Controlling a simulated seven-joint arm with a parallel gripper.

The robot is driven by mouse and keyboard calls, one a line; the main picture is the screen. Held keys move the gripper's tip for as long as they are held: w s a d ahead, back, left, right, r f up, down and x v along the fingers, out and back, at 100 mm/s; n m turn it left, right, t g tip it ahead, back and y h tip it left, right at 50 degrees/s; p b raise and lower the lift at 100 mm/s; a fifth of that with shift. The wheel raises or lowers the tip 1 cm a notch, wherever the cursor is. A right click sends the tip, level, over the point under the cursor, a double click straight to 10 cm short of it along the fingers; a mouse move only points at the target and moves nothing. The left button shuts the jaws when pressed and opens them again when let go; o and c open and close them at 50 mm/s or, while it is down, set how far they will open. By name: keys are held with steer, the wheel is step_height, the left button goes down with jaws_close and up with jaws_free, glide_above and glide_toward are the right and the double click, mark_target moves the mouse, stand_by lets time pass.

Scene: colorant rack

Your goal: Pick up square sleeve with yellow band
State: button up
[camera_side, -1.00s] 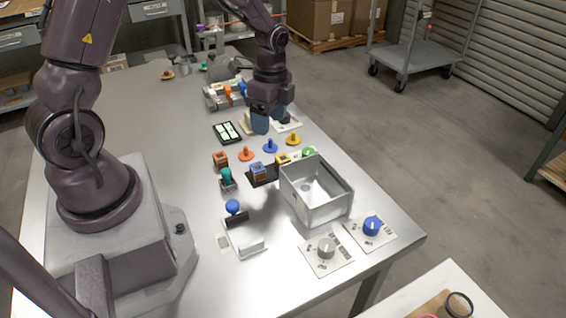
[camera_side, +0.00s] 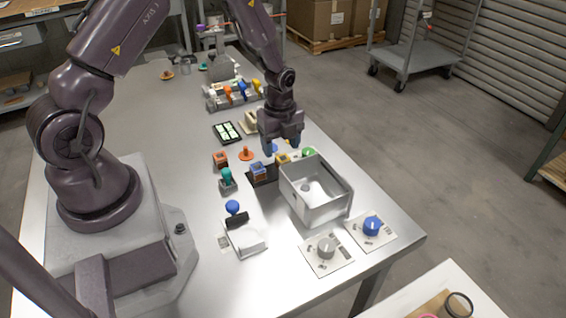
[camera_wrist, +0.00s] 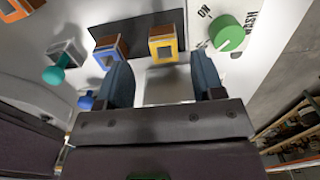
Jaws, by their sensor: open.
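The square sleeve with the yellow band (camera_wrist: 163,45) is a small box with a brown side and a yellow-framed face. It stands on a dark mat (camera_wrist: 134,26). In the side view the yellow-banded sleeve (camera_side: 283,159) sits just below my gripper (camera_side: 281,147). In the wrist view my gripper (camera_wrist: 166,88) is open, with blue-grey fingers apart and nothing between them.
A metal bin (camera_side: 316,189) stands close by on the right. A green knob (camera_wrist: 227,33) is beside the yellow sleeve. An orange-banded sleeve (camera_side: 220,160), a teal-handled piece (camera_side: 227,179) and an orange peg (camera_side: 246,154) are to the left.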

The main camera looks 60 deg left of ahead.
mark_target(282, 158)
steer(key=f, duration=0.4)
steer(key=shift+w+f, duration=0.2)
steer(key=shift+f, duration=0.2)
steer(key=c, duration=1)
steer(key=shift+r, duration=0.1)
